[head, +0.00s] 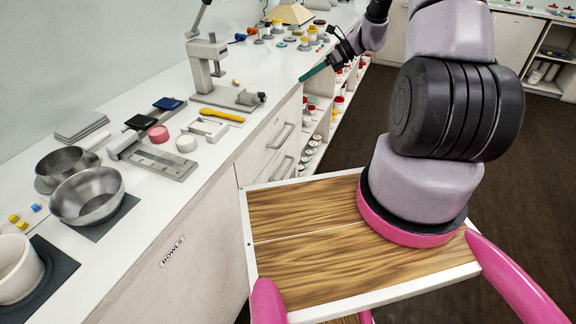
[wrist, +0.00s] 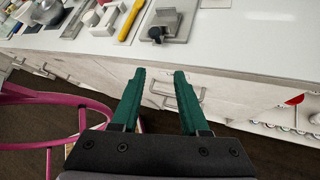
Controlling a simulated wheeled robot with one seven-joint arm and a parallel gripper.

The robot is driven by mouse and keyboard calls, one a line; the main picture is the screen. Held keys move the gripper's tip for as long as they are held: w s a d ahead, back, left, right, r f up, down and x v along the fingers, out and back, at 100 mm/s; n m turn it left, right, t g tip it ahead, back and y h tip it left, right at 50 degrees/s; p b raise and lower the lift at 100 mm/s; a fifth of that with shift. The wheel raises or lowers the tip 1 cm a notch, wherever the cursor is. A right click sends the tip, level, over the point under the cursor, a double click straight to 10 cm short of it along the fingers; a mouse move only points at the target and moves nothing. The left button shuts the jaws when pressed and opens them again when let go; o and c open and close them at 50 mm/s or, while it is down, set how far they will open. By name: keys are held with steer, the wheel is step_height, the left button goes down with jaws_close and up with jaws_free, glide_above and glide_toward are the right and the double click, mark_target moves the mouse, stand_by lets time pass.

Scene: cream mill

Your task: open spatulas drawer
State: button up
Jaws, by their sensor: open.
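The drawer column (head: 270,140) stands under the white counter and carries metal bar handles. An upper handle (head: 284,134) and a lower handle (head: 284,167) show in the head view. The drawer fronts look shut, and I can read no spatulas label on them. My gripper (head: 316,72), with green fingers, is open and empty, up near the counter's front edge beyond the handles. In the wrist view my gripper (wrist: 160,74) points at the cabinet front, and handles (wrist: 168,102) show between and beyond its fingers. The fingers appear apart from the handles.
The counter (head: 220,165) bears bowls, a scale, a yellow tool (head: 222,115) and a grey press (head: 207,65). A front labelled BOWLS (head: 172,251) is nearer. Open shelves with jars (head: 313,145) stand past the drawers. The dark floor (head: 355,125) to the right is clear.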

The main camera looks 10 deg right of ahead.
step_height(320, 180, down, 19)
steer(key=d+m+t+y, duration=0.2)
steer(key=m+t, duration=0.1)
steer(key=m, duration=0.6)
steer(key=m+t, duration=0.5)
steer(key=m, duration=0.5)
glide_toward(288, 167)
steer(key=shift+h, duration=0.3)
steer(key=x, duration=1)
steer(key=shift+w+f, duration=0.1)
steer(key=shift+w, duration=0.05)
jaws_close()
